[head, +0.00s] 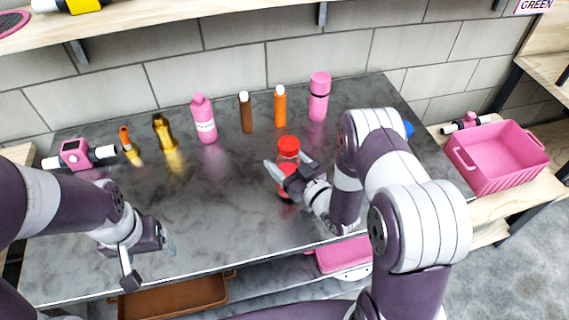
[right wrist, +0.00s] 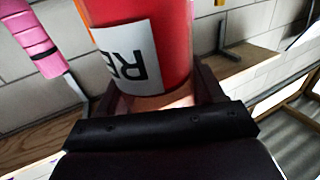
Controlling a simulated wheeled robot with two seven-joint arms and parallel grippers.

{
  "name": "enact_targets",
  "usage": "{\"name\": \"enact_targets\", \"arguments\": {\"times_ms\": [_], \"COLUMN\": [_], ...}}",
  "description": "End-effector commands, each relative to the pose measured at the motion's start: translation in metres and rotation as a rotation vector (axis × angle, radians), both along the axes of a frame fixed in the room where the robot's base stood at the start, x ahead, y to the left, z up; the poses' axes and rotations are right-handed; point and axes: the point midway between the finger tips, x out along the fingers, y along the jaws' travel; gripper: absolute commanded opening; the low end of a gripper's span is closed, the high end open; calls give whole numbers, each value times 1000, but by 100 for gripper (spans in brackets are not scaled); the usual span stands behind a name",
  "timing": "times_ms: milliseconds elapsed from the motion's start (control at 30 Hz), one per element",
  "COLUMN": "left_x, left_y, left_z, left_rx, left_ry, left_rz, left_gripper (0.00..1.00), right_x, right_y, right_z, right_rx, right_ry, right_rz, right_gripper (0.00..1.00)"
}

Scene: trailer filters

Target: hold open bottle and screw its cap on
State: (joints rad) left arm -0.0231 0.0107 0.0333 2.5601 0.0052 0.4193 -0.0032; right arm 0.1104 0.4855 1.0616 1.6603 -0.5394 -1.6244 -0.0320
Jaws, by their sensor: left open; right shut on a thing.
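A red bottle (head: 287,168) with a red top (head: 289,146) and a pale label stands upright at the middle right of the dark table (head: 235,210). My right gripper (head: 284,178) is shut on its lower part. In the right wrist view the red bottle (right wrist: 175,45) fills the space between the fingers, its label partly readable. Whether the red top is a separate cap, and how it is seated, I cannot tell. My left gripper (head: 150,262) is open and empty over the table's front left edge, well apart from the bottle.
Along the back stand a gold bottle (head: 164,132), a pink bottle (head: 203,118), a brown bottle (head: 246,112), an orange bottle (head: 280,106) and a pink cylinder (head: 319,97). A small orange item (head: 126,140) and a pink-white fitting (head: 76,154) are left. A pink crate (head: 490,178) is right. The table's middle is clear.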

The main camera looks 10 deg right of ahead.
Motion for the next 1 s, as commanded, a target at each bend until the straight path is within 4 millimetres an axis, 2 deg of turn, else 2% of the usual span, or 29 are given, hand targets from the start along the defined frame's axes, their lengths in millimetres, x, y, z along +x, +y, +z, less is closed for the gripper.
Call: {"name": "enact_targets", "arguments": {"times_ms": [133, 533, 567, 600, 633, 1000], "left_x": [0, 0, 0, 0, 0, 0], "left_y": [0, 0, 0, 0, 0, 0], "left_z": [0, -6, -4, -4, -4, -1], "left_rx": [0, 0, 0, 0, 0, 0], "left_ry": [0, 0, 0, 0, 0, 0], "left_rz": [0, 0, 0, 0, 0, 0], "left_gripper": [79, 79, 79, 79, 79, 79], "right_x": [0, 1, 0, 0, 0, -3], "right_y": [0, 0, 0, 0, 0, -2], "right_z": [-14, -20, -18, -18, -18, -15], "right_rx": [-1, 0, -1, -1, -1, -1], "right_ry": [-4, -4, -4, -3, -3, 0], "right_rz": [0, 0, 0, 0, 0, -2], "right_gripper": [0, 0, 77, 90, 93, 93]}}
